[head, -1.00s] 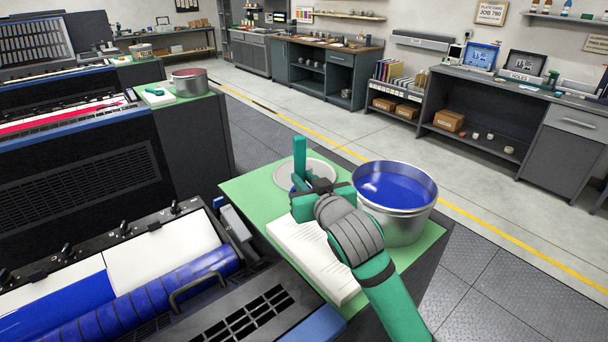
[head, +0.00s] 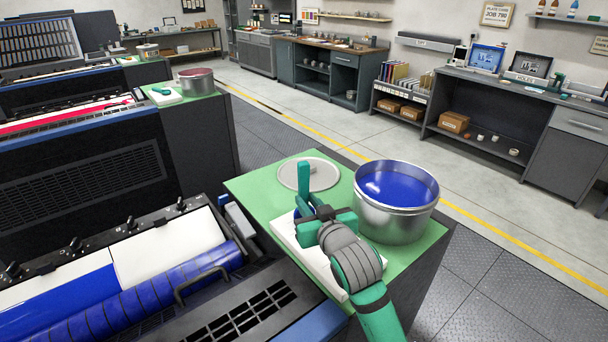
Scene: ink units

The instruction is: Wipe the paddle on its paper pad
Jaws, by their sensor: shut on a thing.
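My gripper (head: 318,214) is shut on the green paddle (head: 304,180), whose handle stands up from the jaws. A small blue part of the paddle shows at the left of the jaws; its lower end is mostly hidden by my gripper. The white paper pad (head: 342,287) lies on the green bench top (head: 256,186), directly below my gripper. I cannot tell whether the paddle touches the paper.
An open metal can of blue ink (head: 393,220) stands close to the right of my gripper. A round grey lid (head: 322,176) lies flat behind it. The press with its blue roller (head: 150,290) is at the left. The back left corner of the bench top is clear.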

